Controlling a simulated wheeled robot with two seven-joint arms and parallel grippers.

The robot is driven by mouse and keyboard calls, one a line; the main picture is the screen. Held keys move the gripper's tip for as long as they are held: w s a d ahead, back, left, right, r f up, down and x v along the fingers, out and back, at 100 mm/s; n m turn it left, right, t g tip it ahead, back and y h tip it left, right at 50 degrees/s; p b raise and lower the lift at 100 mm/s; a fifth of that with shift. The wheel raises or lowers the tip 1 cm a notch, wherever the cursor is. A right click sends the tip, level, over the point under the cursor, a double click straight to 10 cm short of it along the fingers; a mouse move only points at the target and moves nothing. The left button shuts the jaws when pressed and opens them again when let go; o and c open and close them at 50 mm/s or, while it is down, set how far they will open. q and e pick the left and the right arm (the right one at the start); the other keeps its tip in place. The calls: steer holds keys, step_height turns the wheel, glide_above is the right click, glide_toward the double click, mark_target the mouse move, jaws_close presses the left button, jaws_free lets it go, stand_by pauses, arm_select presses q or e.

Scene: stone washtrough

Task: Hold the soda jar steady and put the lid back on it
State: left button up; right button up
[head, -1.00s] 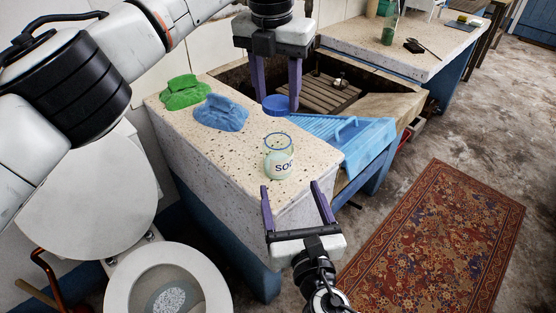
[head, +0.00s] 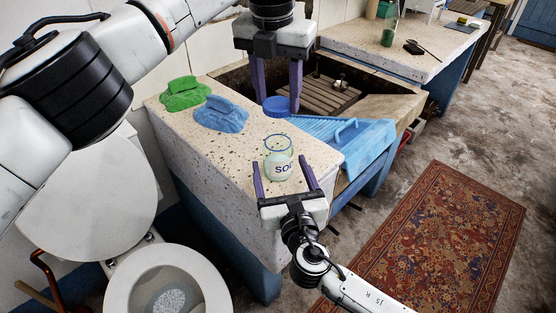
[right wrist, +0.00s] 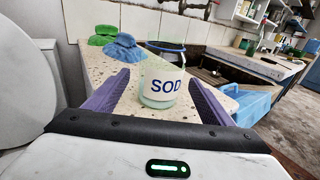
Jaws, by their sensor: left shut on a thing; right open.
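The soda jar (head: 279,160) is clear glass with a blue rim and a white label, upright and without a lid near the front end of the speckled stone counter (head: 240,150). The right wrist view shows the jar (right wrist: 161,85) between and beyond the fingers. My right gripper (head: 282,172) is open, its fingers either side of the jar's near side, apart from it. My left gripper (head: 276,100) is shut on the blue lid (head: 276,107), held level beyond the jar, near the sink edge.
A green cloth (head: 184,92) and a blue cloth (head: 220,114) lie crumpled on the counter, left of the jar. A blue ridged washboard (head: 345,140) slopes right of it. A wooden slatted rack (head: 328,92) lies in the trough. A toilet (head: 168,278) stands at front left.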

mark_target(275, 151)
steer(key=shift+x, duration=1.85)
steer(key=c, duration=1.5)
arm_select(q)
steer(key=shift+f, duration=2.5)
